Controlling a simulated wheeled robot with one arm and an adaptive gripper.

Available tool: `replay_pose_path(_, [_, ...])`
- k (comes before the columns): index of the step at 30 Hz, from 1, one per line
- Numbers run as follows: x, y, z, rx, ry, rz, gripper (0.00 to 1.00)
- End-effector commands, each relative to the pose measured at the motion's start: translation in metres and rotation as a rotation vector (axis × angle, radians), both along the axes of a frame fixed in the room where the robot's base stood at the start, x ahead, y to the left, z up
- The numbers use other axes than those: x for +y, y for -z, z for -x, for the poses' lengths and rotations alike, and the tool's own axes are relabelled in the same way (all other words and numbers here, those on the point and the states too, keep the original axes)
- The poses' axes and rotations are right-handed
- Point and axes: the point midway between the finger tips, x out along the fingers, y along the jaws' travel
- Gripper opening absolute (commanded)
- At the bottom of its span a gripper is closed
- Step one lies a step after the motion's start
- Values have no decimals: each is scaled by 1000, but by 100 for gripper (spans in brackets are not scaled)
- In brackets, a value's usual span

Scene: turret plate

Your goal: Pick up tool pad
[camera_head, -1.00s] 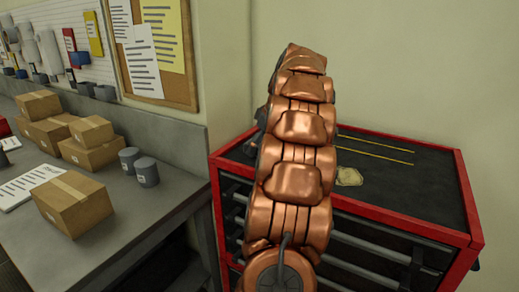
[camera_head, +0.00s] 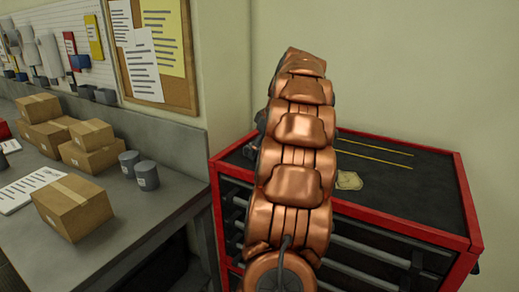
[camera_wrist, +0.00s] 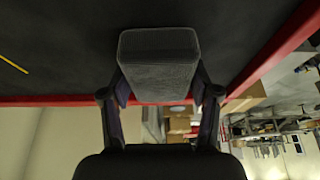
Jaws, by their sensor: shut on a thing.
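The tool pad, a dark grey block with rounded edges (camera_wrist: 158,65), shows in the middle of the wrist view between the two fingers of my gripper (camera_wrist: 160,92). A finger touches it on each side, so my gripper is shut on it. The dark top of the red tool cabinet (camera_wrist: 60,45) fills the space behind the block; I cannot tell whether the block still touches it. In the head view my copper arm hides the gripper and the block.
The red cabinet (camera_head: 463,190) carries yellow strips (camera_head: 375,146) and a small tan patch (camera_head: 349,180); its right side is clear. To the left, a grey workbench (camera_head: 130,205) holds several cardboard boxes (camera_head: 73,205) and two grey cans (camera_head: 147,175). A wall stands behind.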

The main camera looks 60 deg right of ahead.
Motion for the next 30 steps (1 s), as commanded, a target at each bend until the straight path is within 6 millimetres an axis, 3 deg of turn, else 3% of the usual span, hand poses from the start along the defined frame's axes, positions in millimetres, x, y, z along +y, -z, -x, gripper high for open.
replay_pose_path(30, [4,-38,4,0,0,-2,27])
